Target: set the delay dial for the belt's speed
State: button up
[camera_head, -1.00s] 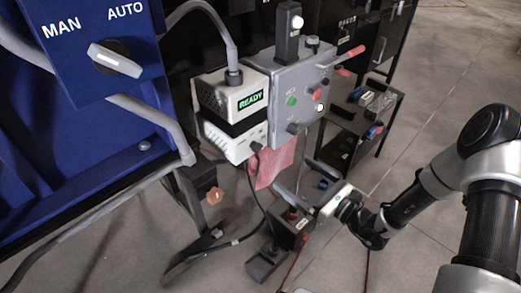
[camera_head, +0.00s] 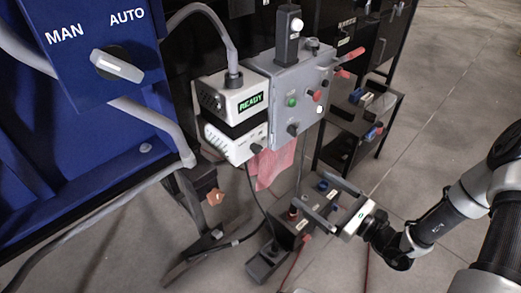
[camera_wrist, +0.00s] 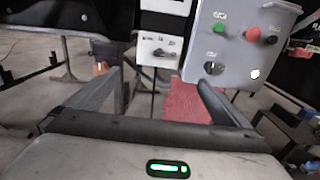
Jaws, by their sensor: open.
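A white control unit (camera_head: 234,105) hangs left of a grey box, with a green READY display (camera_head: 251,102). Its lower part carries a small dark knob (camera_head: 256,148), which also shows in the wrist view (camera_wrist: 164,52) on a white panel; its markings are too small to read. The grey box (camera_head: 268,122) has another dark knob (camera_head: 293,129) low on its face. I cannot tell for sure which knob is the delay dial. My gripper (camera_head: 311,188) is open and empty, below and right of both, apart from them. In the wrist view the white panel lies between my fingers (camera_wrist: 157,80).
The grey box bears a green button (camera_head: 292,101) and red controls. A red cloth (camera_head: 273,165) hangs below. A black pedal-like box (camera_head: 267,262) stands on the floor. A blue cabinet (camera_head: 60,150) with a MAN/AUTO switch (camera_head: 117,65) fills the left.

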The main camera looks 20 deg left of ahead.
jog(key=shift+v, duration=1.6)
jog(key=s+d+r+n+g+h, duration=0.1)
jog(key=s+r+n+g+h, duration=0.65)
jog(key=s+r+n, duration=0.6)
jog(key=s+d+r+n+t+h, duration=0.3)
jog(key=d+r+n+t+h, duration=0.45)
jog(key=d+r, duration=0.7)
notch_tip(320, 180, up, 21)
jog(key=d+n+g+h+p, duration=0.1)
jog(key=p, duration=2.1)
jog(key=shift+w+r+h, duration=0.2)
jog(key=shift+h, duration=0.1)
